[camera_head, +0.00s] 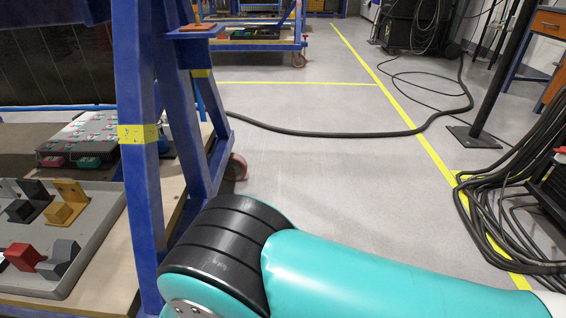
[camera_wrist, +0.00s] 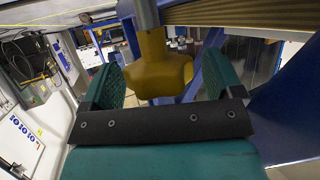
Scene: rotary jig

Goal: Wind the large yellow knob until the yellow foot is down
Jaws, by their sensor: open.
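The large yellow knob (camera_wrist: 160,72) shows in the middle of the wrist view, lobed and joined to a grey round shaft (camera_wrist: 146,12). My gripper (camera_wrist: 163,77) is open, with one teal ribbed finger on each side of the knob. A gap shows between each finger and the knob, so neither appears to touch it. I cannot tell how deep the knob sits between the fingers. The knob and my gripper are out of sight in the head view. I cannot make out the yellow foot in either view.
A blue frame post (camera_head: 138,190) with a yellow band stands close beside my arm in the head view. A grey tray (camera_head: 100,215) with red, yellow and dark blocks lies left of it. Black cables (camera_head: 500,215) lie on the right; the floor between (camera_head: 330,170) is mostly clear.

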